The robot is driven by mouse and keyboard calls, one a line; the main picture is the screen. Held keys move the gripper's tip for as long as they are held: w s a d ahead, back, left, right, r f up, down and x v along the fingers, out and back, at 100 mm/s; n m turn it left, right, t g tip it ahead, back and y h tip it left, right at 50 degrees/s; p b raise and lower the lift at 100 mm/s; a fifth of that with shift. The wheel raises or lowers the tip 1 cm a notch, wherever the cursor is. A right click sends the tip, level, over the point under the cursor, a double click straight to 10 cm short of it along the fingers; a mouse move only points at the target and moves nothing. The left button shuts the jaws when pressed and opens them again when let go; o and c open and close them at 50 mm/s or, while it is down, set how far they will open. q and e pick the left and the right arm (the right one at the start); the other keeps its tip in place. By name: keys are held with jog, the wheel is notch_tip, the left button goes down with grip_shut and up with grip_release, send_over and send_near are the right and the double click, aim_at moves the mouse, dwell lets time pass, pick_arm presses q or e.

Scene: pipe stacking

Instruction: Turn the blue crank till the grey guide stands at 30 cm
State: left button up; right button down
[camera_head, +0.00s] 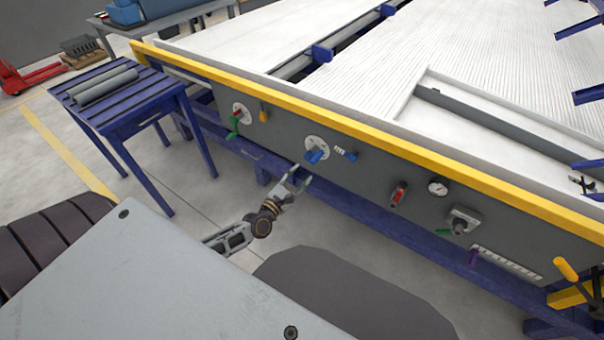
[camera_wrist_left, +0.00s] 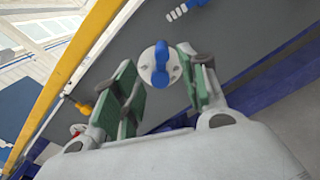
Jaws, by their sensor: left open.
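The blue crank (camera_head: 317,156) sits on a white round plate on the front panel of the large table. In the left wrist view, the blue crank (camera_wrist_left: 161,62) shows between my finger pads, beyond the tips. My left gripper (camera_head: 299,176) is open and empty, just below and left of the crank in the head view. I see no contact. A grey bar (camera_head: 500,122) lies across the white tabletop; I cannot tell for sure that it is the guide. My right gripper is out of view.
A yellow rail (camera_head: 350,128) runs above. A blue side table (camera_head: 150,112) holds grey pipes.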

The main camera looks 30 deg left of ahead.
pick_arm(q)
jog(key=shift+s, duration=0.45)
dwell(0.4)
